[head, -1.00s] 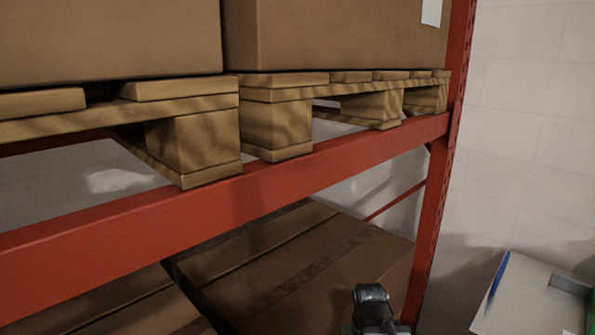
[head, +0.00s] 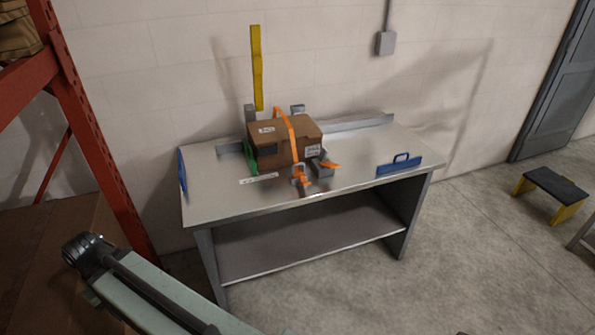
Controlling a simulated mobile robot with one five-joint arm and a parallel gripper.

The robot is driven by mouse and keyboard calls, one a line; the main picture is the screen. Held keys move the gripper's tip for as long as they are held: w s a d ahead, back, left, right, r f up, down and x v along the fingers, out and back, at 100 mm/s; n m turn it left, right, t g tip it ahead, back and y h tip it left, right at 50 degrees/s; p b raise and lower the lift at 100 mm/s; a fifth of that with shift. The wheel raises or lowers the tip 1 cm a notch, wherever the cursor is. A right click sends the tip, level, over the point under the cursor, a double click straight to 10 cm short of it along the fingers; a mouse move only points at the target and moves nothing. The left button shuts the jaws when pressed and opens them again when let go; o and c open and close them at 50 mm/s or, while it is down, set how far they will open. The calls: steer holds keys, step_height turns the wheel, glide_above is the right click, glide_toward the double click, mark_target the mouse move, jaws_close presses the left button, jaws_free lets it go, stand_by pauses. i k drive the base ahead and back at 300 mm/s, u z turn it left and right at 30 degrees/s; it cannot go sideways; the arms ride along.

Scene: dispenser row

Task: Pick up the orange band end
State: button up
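An orange band (head: 290,135) runs over the top and down the front of a brown box (head: 265,152) on a metal workbench (head: 215,205). Below the box front is an orange piece (head: 301,180) beside small grey hardware, and another orange piece (head: 330,165) lies just to its right. These are too small to tell which is the band's loose end. My gripper is not in view; only part of my arm shows at the lower left, well short of the bench in the picture.
A green piece (head: 250,157) stands at the box's left side. A red rack (head: 95,150) stands at left. A black-and-yellow step stool (head: 552,190) is on the floor at right. Floor before the bench is clear.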

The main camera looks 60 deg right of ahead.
mark_target(296, 175)
steer(key=z, duration=1.95)
